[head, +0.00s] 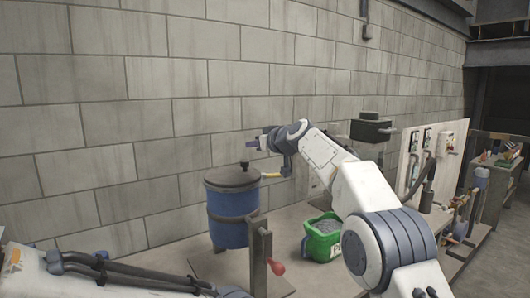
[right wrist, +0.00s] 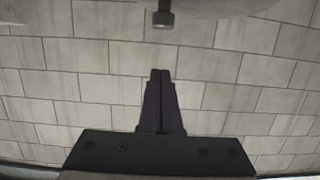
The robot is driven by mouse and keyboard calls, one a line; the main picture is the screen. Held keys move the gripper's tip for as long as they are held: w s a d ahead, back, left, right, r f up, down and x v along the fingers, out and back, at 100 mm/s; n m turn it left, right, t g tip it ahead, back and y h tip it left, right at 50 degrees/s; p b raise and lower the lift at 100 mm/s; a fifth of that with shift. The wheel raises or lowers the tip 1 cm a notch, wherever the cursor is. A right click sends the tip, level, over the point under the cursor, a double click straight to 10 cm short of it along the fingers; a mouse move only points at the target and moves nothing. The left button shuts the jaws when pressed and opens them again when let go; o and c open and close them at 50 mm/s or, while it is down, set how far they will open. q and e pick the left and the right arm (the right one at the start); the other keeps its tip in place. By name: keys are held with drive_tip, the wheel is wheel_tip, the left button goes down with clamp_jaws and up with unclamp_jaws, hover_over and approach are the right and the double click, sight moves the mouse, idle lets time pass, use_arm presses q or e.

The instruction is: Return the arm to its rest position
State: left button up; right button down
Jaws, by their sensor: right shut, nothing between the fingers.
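My right arm reaches from the lower right of the head view towards the wall. Its gripper (head: 255,143) is raised above the lidded blue drum, near the block wall. In the right wrist view the two dark fingers of the right gripper (right wrist: 161,76) lie together, with nothing between them. They point at the bare wall. My left arm shows at the lower left of the head view, but its gripper is out of the picture.
The blue drum (head: 228,220) stands on the bench (head: 190,256), with a post with a red-knobbed lever (head: 275,266) in front. A panel with switches (head: 412,160) is at the right. The block wall (head: 100,110) closes the back.

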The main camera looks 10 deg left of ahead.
use_arm(q)
wheel_tip(320, 180, down, 5)
drive_tip(key=b, duration=0.4)
use_arm(e)
drive_tip(key=v, duration=0.5)
drive_tip(key=s+f+g+h+p, duration=0.1)
drive_tip(key=s+f+g+h, duration=0.15)
drive_tip(key=s+f, duration=0.65)
drive_tip(key=s+f+g+h+p, duration=0.15)
drive_tip(key=s+f+g, duration=0.35)
drive_tip(key=s, duration=0.8)
use_arm(q)
wheel_tip(320, 180, up, 5)
drive_tip(key=shift+f+p, duration=0.2)
drive_tip(key=shift+p, duration=0.9)
use_arm(e)
drive_tip(key=s+d+f+g+h, duration=0.1)
drive_tip(key=s+d+f, duration=0.4)
drive_tip(key=s, duration=0.4)
drive_tip(key=s+d+f+g+h, duration=0.1)
drive_tip(key=s+d+f+h, duration=0.1)
drive_tip(key=s+d+f, duration=0.4)
drive_tip(key=s+d+f+m+g+h, duration=0.1)
drive_tip(key=s+d+f, duration=0.4)
drive_tip(key=s, duration=0.7)
drive_tip(key=shift+d+f+g+h, duration=0.35)
drive_tip(key=shift+d+h, duration=0.05)
drive_tip(key=shift+h, duration=0.2)
